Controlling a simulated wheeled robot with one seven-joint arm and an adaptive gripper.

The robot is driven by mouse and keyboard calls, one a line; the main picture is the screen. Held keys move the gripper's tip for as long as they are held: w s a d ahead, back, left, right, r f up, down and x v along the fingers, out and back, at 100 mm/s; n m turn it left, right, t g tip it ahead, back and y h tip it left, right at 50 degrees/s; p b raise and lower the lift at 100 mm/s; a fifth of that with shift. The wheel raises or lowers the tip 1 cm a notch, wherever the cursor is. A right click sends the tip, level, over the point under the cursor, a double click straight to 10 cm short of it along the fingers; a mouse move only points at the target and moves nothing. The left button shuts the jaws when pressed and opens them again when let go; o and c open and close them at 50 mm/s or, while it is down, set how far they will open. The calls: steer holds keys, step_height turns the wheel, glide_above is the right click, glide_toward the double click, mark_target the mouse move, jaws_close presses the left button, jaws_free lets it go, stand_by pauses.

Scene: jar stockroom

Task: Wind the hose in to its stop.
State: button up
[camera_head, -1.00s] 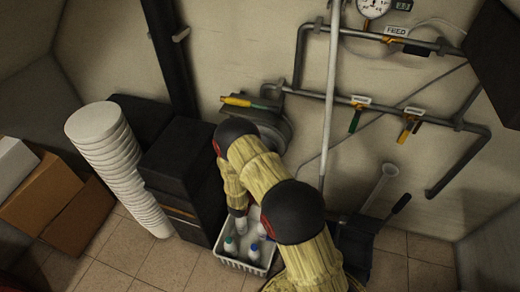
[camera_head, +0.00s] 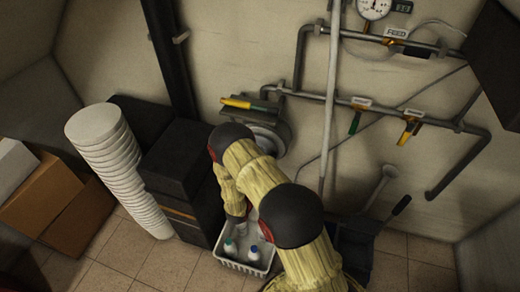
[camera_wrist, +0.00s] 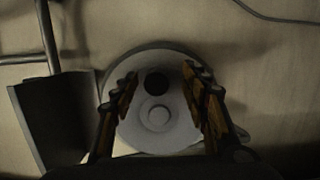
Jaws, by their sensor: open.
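The hose reel (camera_head: 268,134) is a grey round drum on the back wall, partly hidden by my arm in the head view. In the wrist view its pale disc (camera_wrist: 180,130) faces me, with a raised round hub (camera_wrist: 158,115) in the middle and a dark round knob (camera_wrist: 157,84) above the hub. My gripper (camera_wrist: 161,76) is open, with one finger on each side of the knob and nothing visibly held. I cannot tell whether the fingertips touch the disc. My arm hides the gripper in the head view. I cannot clearly make out the hose's end.
Grey pipes with more valves (camera_head: 411,128) run to the right. Black boxes (camera_head: 181,165) and stacked white buckets (camera_head: 118,165) stand left. A white crate (camera_head: 239,266) with bottles is below my arm.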

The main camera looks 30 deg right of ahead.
steer(key=s+v, duration=0.1)
steer(key=v, duration=0.5)
steer(key=shift+s, duration=0.35)
stand_by(0.5)
